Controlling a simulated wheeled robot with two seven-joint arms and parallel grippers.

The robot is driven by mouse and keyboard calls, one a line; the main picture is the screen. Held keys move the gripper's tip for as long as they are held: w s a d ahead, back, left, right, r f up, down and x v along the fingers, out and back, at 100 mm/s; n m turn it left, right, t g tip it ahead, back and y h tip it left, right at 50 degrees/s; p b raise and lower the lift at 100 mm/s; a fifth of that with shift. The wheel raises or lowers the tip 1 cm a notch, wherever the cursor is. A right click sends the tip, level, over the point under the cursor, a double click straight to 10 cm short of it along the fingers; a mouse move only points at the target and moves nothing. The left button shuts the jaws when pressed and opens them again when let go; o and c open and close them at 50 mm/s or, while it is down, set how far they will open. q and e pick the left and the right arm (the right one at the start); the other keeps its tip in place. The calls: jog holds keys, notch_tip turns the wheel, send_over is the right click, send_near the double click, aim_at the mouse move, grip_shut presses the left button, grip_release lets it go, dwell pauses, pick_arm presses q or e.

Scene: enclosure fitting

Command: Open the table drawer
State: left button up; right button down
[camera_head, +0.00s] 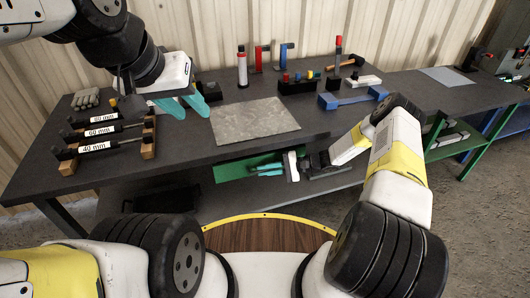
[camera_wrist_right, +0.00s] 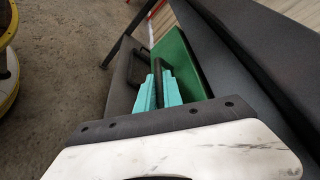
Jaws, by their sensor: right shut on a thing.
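The fingers partly hide the bar. My left gripper (camera_head: 184,104) is above the table's left part, fingers apart and empty.
A rack with labelled tools (camera_head: 148,137) stands at the table's left, near my left gripper. A grey mat (camera_head: 255,125) lies mid-table. A black holder with small coloured items (camera_head: 298,85) and a blue stand (camera_head: 350,99) are behind and right. A lower shelf lies beneath the drawer.

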jog(key=shift+d, duration=0.1)
dwell(0.6)
jog(key=s+d, duration=0.3)
jog(key=s, duration=0.8)
jog(key=s+d, duration=0.4)
jog(key=s, duration=0.8)
jog(key=shift+s+d, duration=0.2)
jog(key=shift+d, duration=0.1)
jog(key=c, duration=1.8)
grip_release()
jog(key=shift+o, duration=0.2)
jog(key=v, duration=0.7)
jog(key=shift+d, duration=0.4)
jog(key=shift+r, duration=0.15)
